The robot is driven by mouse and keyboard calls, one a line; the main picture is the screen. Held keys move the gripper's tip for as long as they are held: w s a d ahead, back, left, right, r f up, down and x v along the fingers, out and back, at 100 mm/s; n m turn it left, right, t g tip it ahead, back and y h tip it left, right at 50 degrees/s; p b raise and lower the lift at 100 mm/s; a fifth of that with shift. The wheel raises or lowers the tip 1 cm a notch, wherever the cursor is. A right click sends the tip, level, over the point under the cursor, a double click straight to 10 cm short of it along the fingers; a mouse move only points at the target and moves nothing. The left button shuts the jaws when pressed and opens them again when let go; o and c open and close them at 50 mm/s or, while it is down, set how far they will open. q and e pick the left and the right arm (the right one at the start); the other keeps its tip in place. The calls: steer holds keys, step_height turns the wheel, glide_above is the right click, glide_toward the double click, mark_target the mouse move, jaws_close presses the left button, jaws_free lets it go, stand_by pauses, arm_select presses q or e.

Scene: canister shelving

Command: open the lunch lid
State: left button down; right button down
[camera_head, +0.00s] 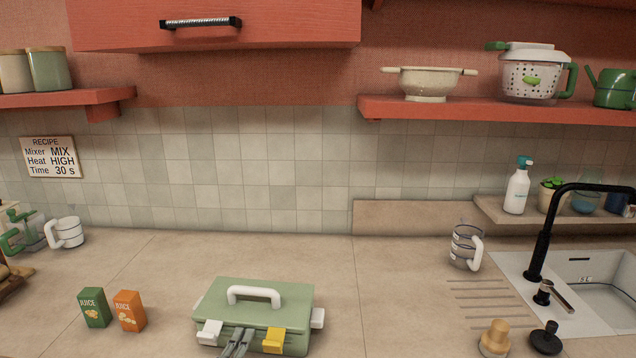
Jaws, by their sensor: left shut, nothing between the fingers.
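A green lunch box (220,305) stands on the counter at the bottom centre, with its lid (290,292) down. The lid carries a white handle (254,292). The front has a white latch (209,332) on the left and a yellow latch (273,340) on the right. Another white piece (318,318) sticks out at the right side. My left gripper (240,338) is shut and empty, in front of the box between the two front latches. Whether it touches the box I cannot tell. The lower front of the box is partly hidden by it. My right gripper is not in view.
Two juice cartons, green (94,308) and orange (129,311), stand left of the box. A glass mug (466,247), two stoppers (495,338) and the sink (590,272) are at the right. Counter behind the box is clear.

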arm_select(q)
steer(key=shift+w+r+p, duration=0.1)
steer(key=shift+r+p, duration=1.7)
steer(key=shift+r, duration=0.3)
steer(key=r+p, duration=0.2)
steer(key=r, duration=0.1)
steer(key=w+r+p, duration=0.1)
steer(key=r+p, duration=0.1)
steer(key=p, duration=0.1)
steer(key=shift+w+d+r, duration=0.1)
steer(key=shift+w+r, duration=0.05)
steer(key=shift+r, duration=0.25)
steer(key=w+r+p, duration=0.2)
steer(key=r, duration=0.1)
steer(key=w+r+p, duration=0.1)
steer(key=shift+w+d+r, duration=0.2)
steer(key=shift+w+r, duration=0.05)
steer(key=shift+r, duration=0.15)
stand_by(0.3)
stand_by(0.4)
steer(key=shift+w+d+r+p, duration=0.1)
steer(key=shift+w+r+p, duration=0.1)
steer(key=shift+w+r, duration=0.5)
steer(key=shift+w+d+r+p, duration=0.15)
steer(key=shift+w+r, duration=0.2)
steer(key=shift+w, duration=0.65)
steer(key=shift+w+d+r+p, duration=0.1)
steer(key=shift+w+r+p, duration=0.1)
steer(key=shift+w+r, duration=0.5)
